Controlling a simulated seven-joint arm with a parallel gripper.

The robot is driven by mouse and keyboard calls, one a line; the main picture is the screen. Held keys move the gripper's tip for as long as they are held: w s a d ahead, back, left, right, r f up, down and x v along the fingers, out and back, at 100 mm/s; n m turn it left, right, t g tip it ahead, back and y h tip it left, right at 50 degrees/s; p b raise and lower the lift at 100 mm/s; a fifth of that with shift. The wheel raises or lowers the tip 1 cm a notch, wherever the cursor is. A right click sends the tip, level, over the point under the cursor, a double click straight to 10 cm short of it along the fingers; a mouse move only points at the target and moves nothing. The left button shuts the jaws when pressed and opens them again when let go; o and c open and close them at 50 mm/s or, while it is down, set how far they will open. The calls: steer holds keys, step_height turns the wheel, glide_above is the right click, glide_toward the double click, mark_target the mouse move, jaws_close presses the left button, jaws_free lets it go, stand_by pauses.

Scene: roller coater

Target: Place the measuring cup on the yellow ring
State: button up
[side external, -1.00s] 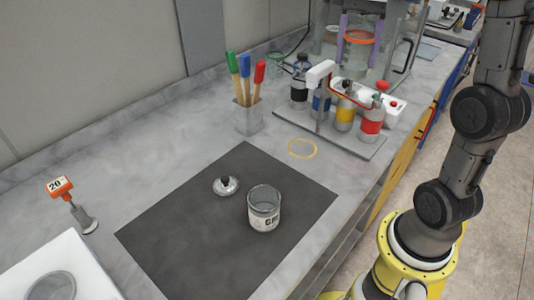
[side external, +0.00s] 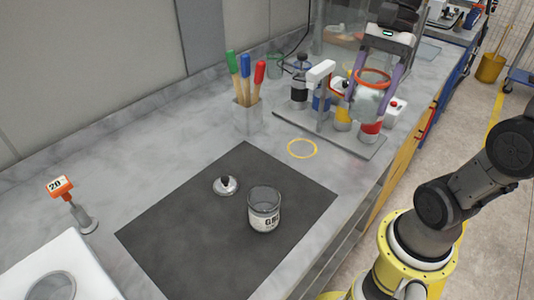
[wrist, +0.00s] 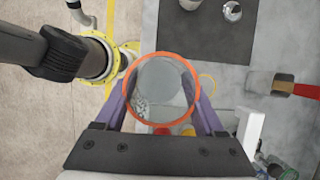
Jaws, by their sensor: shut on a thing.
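The measuring cup (side external: 368,103) is clear with an orange rim and hangs upright in my gripper (side external: 373,84), whose purple fingers are shut on it at the sides. In the side view it is in the air in front of the bottle rack. The wrist view looks down into the cup (wrist: 160,88), with a purple finger on each side. The yellow ring (side external: 302,139) lies flat and empty on the grey bench, left of the cup. In the wrist view the yellow ring (wrist: 213,83) shows partly, just right of the cup.
The bottle rack (side external: 362,148) with several bottles stands behind and right of the ring. A brush holder (side external: 248,119) stands left of it. A dark mat (side external: 180,235) holds an open jar (side external: 264,211) and a lid (side external: 226,186). Bare bench surrounds the ring.

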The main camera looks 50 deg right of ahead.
steer(key=w+a+f+n+g+h, duration=0.1)
steer(key=w+n+g+h, duration=0.1)
steer(key=w+n, duration=0.7)
steer(key=w+a+f+n+g+h, duration=0.1)
steer(key=w+a+n+g+h, duration=0.1)
steer(key=w+n, duration=0.7)
steer(key=w, duration=0.4)
steer(key=shift+w, duration=0.35)
